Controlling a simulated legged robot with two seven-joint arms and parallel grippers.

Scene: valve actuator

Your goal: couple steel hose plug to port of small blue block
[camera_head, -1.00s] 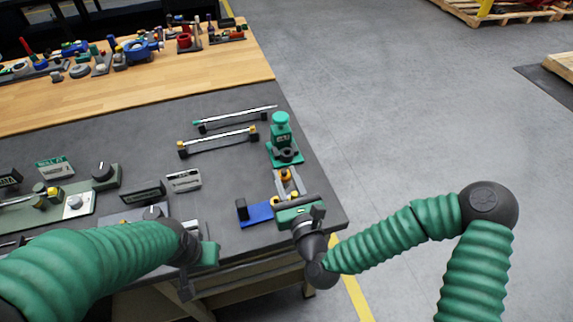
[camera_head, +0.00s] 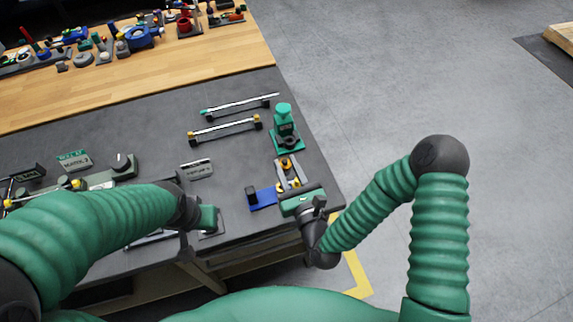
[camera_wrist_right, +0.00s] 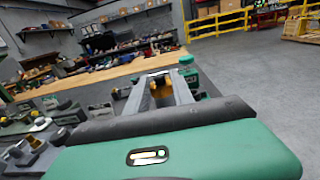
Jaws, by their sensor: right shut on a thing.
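The small blue block (camera_head: 264,200) lies near the front right corner of the dark mat, with a black upright part at its left end. My right gripper (camera_head: 290,168) is just right of it, its fingers pointing away from me over the mat. It is shut on a small yellow-orange piece (camera_head: 287,163); I cannot tell if this is the steel hose plug. The right wrist view shows its two grey fingers (camera_wrist_right: 158,92), with the tips partly hidden. The port is too small to make out. My left gripper (camera_head: 210,222) is at the front edge; its fingers are unclear.
A green upright device (camera_head: 284,128) stands just beyond my right gripper. Two rods on stands, one with yellow ends (camera_head: 224,131) and one with a green tip (camera_head: 238,105), lie left of it. A small label plate (camera_head: 197,169) lies nearer. Mat between is clear.

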